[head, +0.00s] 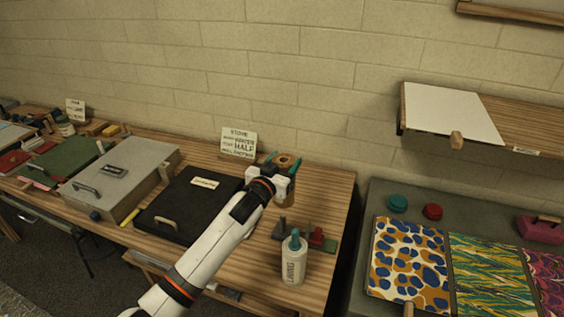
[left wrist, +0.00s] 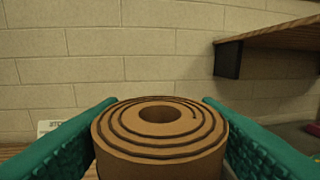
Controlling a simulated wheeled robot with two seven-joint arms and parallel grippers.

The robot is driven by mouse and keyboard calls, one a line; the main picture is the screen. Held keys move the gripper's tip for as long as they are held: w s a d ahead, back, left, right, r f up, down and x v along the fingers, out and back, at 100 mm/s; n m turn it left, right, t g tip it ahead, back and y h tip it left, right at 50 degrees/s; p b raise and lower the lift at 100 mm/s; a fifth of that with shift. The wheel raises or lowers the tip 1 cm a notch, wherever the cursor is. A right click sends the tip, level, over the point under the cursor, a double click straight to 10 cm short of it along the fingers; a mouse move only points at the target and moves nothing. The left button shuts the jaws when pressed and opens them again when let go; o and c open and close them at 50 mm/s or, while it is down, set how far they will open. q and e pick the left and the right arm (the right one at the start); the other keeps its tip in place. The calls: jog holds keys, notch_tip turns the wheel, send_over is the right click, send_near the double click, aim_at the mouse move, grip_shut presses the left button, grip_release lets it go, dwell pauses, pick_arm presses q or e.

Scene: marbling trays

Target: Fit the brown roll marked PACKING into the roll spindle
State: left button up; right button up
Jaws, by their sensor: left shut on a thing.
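The brown roll (left wrist: 160,135) is a spiral-wound cylinder with a round hole in its top. It stands upright between the teal fingers of my left gripper (left wrist: 160,128), which is shut on it. In the head view the roll (head: 286,160) shows partly behind my gripper (head: 284,163), above the back right part of the wooden table. I cannot tell whether its bottom touches anything. The marking PACKING is not visible. I cannot make out a roll spindle for certain; the space under the roll is hidden by my arm. My right gripper is not in view.
A white bottle (head: 293,262) and a small green-and-red stand (head: 318,238) are at the table's right. A black box (head: 184,207) and grey case (head: 118,178) lie left. A sign (head: 239,142) stands behind. A wall shelf (head: 480,128) overhangs the grey bench (head: 374,205).

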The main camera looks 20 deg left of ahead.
pick_arm(q)
notch_tip(320, 180, down, 6)
jog(key=b, duration=0.4)
jog(key=shift+a+r, duration=0.1)
jog(key=shift+r, duration=0.05)
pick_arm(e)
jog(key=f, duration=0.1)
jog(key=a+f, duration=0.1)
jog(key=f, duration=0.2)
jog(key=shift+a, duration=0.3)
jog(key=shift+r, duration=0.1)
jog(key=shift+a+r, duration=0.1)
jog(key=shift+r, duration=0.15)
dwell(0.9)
pick_arm(q)
jog(key=shift+f+b, duration=0.65)
jog(key=shift+f, duration=0.55)
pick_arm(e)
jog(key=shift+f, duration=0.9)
pick_arm(q)
jog(key=shift+f+b, duration=2.15)
jog(key=shift+f, duration=0.75)
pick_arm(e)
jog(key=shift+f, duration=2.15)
